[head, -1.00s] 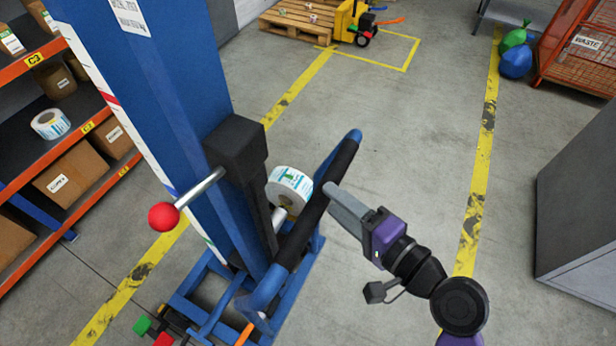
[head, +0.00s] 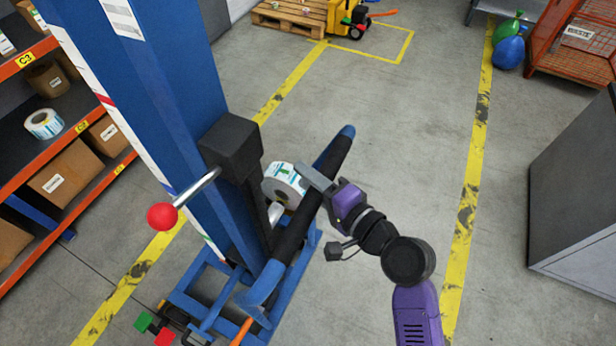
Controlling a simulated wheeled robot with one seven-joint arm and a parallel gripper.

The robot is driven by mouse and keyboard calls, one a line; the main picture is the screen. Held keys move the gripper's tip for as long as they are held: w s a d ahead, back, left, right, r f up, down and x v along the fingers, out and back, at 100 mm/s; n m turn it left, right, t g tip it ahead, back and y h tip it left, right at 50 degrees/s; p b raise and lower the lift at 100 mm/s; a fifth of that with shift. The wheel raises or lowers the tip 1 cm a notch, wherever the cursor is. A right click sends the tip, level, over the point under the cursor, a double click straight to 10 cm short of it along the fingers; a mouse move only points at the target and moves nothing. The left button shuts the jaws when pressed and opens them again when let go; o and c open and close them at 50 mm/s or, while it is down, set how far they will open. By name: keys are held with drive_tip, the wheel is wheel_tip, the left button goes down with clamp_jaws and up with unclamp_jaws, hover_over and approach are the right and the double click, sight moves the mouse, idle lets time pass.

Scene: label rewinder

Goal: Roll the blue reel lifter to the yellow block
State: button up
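The blue reel lifter (head: 165,90) stands at the left, with a tall blue mast and a low base frame. Its handle bar with a black grip (head: 318,190) runs diagonally on the mast's right. A white label reel (head: 284,184) sits beside the mast, partly behind the bar. My gripper (head: 312,177) has its grey fingers at the upper part of the grip, overlapping it in the picture. I cannot tell whether they are closed around it or touching it. A yellow body (head: 341,16) stands at the top by a pallet; I see no separate yellow block.
Orange shelving (head: 70,145) with boxes is at the left. A grey cabinet (head: 575,200) is at the right.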

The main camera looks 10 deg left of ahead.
clamp_jaws()
idle(1.2)
